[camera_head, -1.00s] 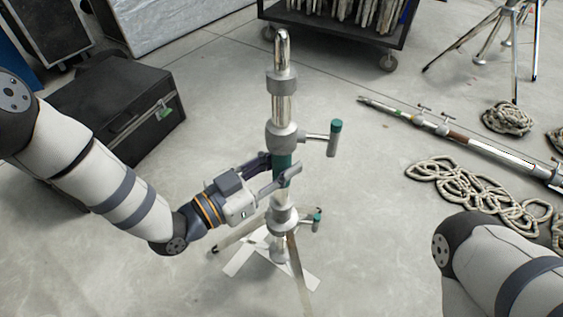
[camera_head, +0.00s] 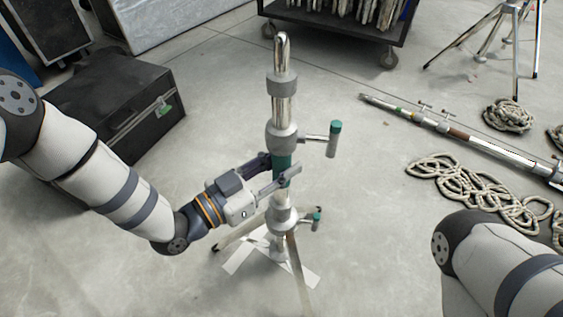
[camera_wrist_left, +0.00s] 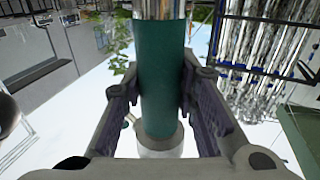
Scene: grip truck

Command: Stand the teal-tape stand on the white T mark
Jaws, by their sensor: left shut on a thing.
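The teal-tape stand (camera_head: 284,108) is upright in the middle of the head view, with its legs spread near the floor. My left gripper (camera_head: 281,172) is shut on its teal-taped section, which fills the space between the fingers in the left wrist view (camera_wrist_left: 160,80). The white T mark (camera_head: 240,258) lies on the floor around and beneath the legs. I cannot tell whether the feet touch the floor. Of my right arm only a link shows at the lower right; its gripper is out of view.
A black case (camera_head: 118,115) stands at the left. A wheeled cart (camera_head: 340,27) is at the back. A lying stand (camera_head: 455,135), coiled ropes (camera_head: 475,185) and another tripod (camera_head: 490,40) occupy the right. Floor between the stand and the ropes is clear.

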